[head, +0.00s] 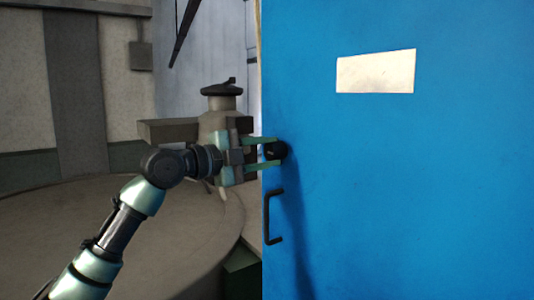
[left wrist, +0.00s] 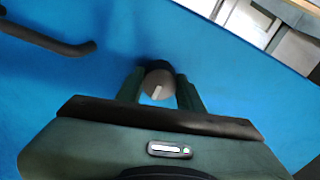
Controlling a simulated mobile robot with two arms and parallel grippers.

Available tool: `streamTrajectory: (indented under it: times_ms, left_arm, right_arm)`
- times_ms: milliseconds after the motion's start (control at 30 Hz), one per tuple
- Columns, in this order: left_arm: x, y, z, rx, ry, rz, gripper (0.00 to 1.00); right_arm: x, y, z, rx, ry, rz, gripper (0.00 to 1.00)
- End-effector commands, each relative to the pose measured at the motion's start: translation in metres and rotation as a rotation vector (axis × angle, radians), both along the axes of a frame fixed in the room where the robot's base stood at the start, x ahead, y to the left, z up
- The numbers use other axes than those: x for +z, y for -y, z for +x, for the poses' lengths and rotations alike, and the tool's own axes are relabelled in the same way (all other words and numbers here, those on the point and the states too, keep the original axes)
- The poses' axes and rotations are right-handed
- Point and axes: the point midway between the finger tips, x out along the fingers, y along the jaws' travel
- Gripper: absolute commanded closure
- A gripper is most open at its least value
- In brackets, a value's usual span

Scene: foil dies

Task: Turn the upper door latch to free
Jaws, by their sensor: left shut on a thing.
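The door (head: 430,190) is a large blue panel filling the right of the head view. The upper door latch (head: 276,150) is a dark round knob near the door's left edge, above the handle. In the left wrist view the latch (left wrist: 158,84) shows a pale line on its grey face. My left gripper (head: 266,152) comes from the left, its two green fingers on either side of the latch. In the left wrist view the left gripper (left wrist: 160,92) is shut on the latch. My right gripper is not in view.
A black bar handle (head: 268,216) is on the door below the latch; it also shows in the left wrist view (left wrist: 45,38). A white label (head: 375,72) is higher on the door. Grey machinery with a capped post (head: 222,100) stands behind my left arm.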

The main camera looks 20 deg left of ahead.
Motion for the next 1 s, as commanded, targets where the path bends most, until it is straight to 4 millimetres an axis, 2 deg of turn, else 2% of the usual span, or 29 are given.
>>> streamTrajectory:
  times_ms: [267,300,367,733,1000]
  left_arm:
    - [0.000,0.000,0.000,0.001,0.002,0.004,1.00]
    - [0.000,0.000,0.000,0.001,0.002,0.004,0.55]
    - [0.000,0.000,0.000,0.001,0.002,0.004,0.41]
    - [-0.001,-0.003,-0.003,0.001,0.001,0.002,0.41]
    - [-0.005,-0.030,-0.036,0.004,0.002,0.004,0.41]
  right_arm:
    - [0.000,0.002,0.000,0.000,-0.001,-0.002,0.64]
    - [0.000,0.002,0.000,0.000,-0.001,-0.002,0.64]
    - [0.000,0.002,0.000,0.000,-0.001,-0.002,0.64]
    - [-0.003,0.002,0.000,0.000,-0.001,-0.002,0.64]
    - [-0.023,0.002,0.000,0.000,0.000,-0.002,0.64]
